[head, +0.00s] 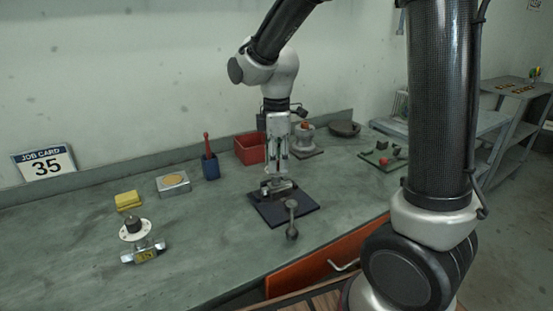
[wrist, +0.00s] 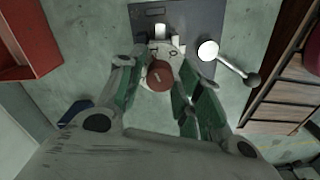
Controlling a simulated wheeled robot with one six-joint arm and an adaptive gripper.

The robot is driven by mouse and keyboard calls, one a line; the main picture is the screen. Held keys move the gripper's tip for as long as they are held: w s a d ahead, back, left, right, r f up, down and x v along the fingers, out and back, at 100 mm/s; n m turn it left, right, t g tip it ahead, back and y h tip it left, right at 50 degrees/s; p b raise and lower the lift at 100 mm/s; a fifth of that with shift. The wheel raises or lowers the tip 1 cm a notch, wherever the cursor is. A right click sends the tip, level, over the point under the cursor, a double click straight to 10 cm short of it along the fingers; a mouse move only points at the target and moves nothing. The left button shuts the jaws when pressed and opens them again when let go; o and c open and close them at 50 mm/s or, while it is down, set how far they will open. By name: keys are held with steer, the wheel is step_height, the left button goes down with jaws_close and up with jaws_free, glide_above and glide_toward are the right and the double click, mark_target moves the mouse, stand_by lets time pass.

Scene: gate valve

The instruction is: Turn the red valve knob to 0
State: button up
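The red valve knob (wrist: 159,78) shows in the wrist view as a round disc with a light mark on its top. My gripper (wrist: 160,98) is open, with one green-padded finger on each side of the knob; contact is not clear. In the head view my gripper (head: 278,175) points straight down over the grey valve body (head: 277,188) on a dark base plate (head: 304,209). The knob is hidden there behind the gripper.
A lever with a ball end (head: 291,221) stands at the front of the plate. A red bin (head: 248,149) is behind, with a blue holder (head: 210,168) to its left. Another valve (head: 137,239) lies at the left. An orange drawer (head: 318,262) is below the bench edge.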

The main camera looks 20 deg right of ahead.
jaws_close()
steer(key=shift+m, duration=0.4)
steer(key=m, duration=0.4)
steer(key=shift+m, duration=0.4)
steer(key=m, duration=0.6)
steer(key=o, duration=0.5)
jaws_free()
